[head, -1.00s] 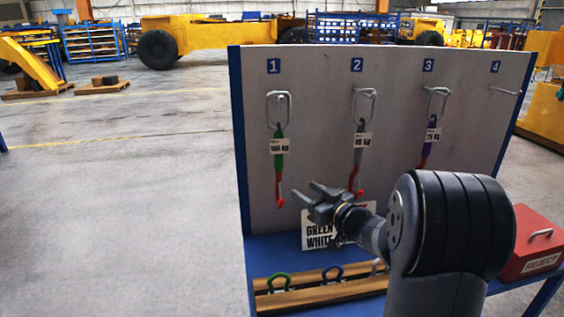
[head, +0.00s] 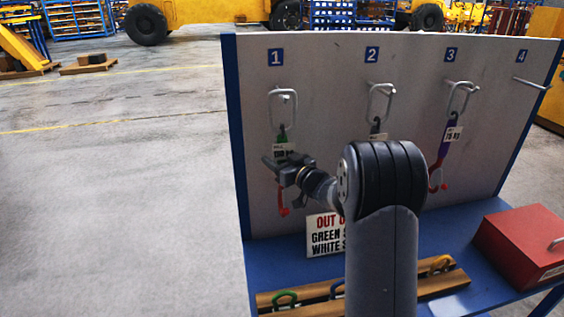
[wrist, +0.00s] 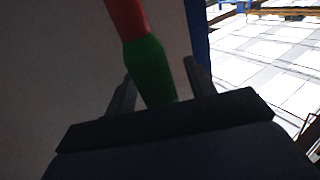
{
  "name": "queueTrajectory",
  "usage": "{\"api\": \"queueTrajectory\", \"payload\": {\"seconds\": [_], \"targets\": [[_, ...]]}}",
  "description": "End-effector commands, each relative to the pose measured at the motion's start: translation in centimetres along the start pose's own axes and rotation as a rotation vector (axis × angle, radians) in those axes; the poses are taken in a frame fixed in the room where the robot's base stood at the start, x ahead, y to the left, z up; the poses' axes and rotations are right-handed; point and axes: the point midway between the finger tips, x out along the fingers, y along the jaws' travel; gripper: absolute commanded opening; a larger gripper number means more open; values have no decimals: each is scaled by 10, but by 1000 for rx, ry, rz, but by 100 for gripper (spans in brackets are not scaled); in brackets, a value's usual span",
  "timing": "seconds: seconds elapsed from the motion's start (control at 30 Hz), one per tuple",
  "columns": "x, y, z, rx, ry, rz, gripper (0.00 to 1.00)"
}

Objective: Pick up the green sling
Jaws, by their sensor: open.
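The green sling (head: 282,137) hangs by a metal link from the peg under number 1 on the grey board. Its lower part is red and ends in a red hook. My gripper (head: 276,163) is open at the sling, just below its tag, and hides part of it. In the wrist view the sling's green part (wrist: 150,70) passes between my two spread fingers (wrist: 160,84), with its red part at the top. I cannot tell whether a finger touches it.
A grey sling (head: 376,128) hangs under 2 and a purple one (head: 447,137) under 3; peg 4 (head: 530,82) is empty. Below are a sign (head: 326,236), a wooden rack (head: 300,308) with coloured shackles and a red box (head: 525,240).

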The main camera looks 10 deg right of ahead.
Motion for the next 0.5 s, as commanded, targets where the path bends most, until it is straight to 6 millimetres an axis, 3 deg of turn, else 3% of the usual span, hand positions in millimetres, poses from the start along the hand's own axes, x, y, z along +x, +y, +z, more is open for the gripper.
{"api": "queueTrajectory", "payload": {"seconds": [0.2, 0.5], "targets": [[1, 0, 0, 0, 0, 0, 52], [0, 0, 0, 0, 0, 0, 28]]}}
